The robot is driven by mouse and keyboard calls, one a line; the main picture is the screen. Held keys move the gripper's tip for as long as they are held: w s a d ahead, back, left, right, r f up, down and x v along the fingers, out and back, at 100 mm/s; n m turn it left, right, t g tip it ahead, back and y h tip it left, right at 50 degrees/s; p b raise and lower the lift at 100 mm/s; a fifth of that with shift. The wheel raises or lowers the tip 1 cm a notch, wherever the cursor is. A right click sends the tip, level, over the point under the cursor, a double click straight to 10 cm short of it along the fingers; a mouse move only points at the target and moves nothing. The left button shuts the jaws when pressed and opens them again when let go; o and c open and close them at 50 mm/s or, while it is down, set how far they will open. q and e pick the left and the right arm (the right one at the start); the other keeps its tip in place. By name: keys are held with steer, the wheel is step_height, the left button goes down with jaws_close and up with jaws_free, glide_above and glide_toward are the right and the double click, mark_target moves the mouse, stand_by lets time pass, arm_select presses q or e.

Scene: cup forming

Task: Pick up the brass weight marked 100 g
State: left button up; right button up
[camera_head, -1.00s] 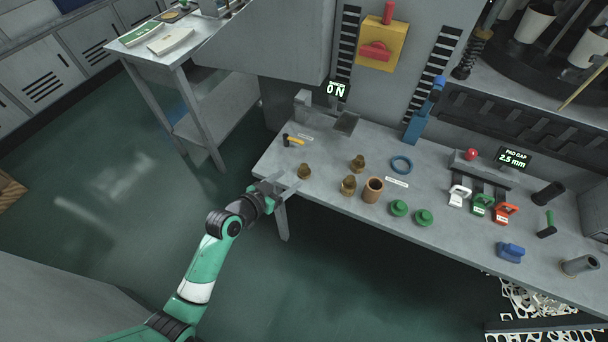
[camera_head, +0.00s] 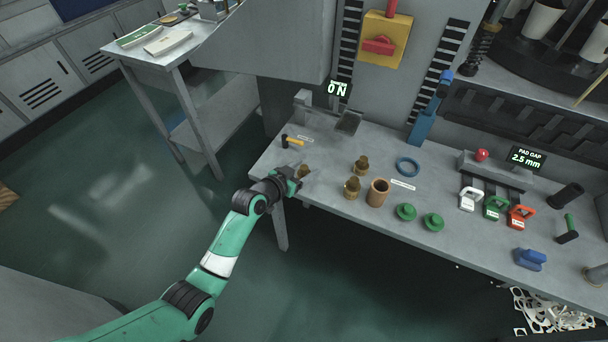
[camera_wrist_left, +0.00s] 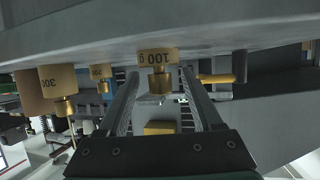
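The brass weight marked 100 g (camera_head: 305,169) stands near the left end of the bench, partly hidden by my left gripper (camera_head: 298,177). In the left wrist view, which is upside down, the 100 g weight (camera_wrist_left: 157,57) shows its marking. My left gripper (camera_wrist_left: 160,95) is open, with one finger on each side of the weight's knob and visible gaps between. The brass weights marked 200 (camera_wrist_left: 101,72) and 300 (camera_wrist_left: 58,80) also show there. In the head view these are the farther weight (camera_head: 361,165) and the nearer weight (camera_head: 352,187). My right gripper is not in view.
A hammer-like tool with a yellow handle (camera_head: 294,142) lies behind the 100 g weight. A brown cup (camera_head: 378,192), green round pieces (camera_head: 405,212) and a blue ring (camera_head: 407,167) are farther right. The bench's front edge is close to my left gripper.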

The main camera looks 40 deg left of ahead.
mark_target(304, 168)
arm_select(q)
jaws_close()
stand_by(0.3)
step_height(304, 168, up, 4)
steer(key=p, duration=0.3)
steer(key=shift+s+d+r+p, duration=0.1)
steer(key=shift+s+r+p, duration=0.05)
steer(key=shift+r+p, duration=0.15)
steer(key=s+d+r+p, duration=0.7)
steer(key=s+r+p, duration=0.1)
steer(key=s, duration=0.3)
steer(key=shift+s+r, duration=0.25)
steer(key=shift+s, duration=0.15)
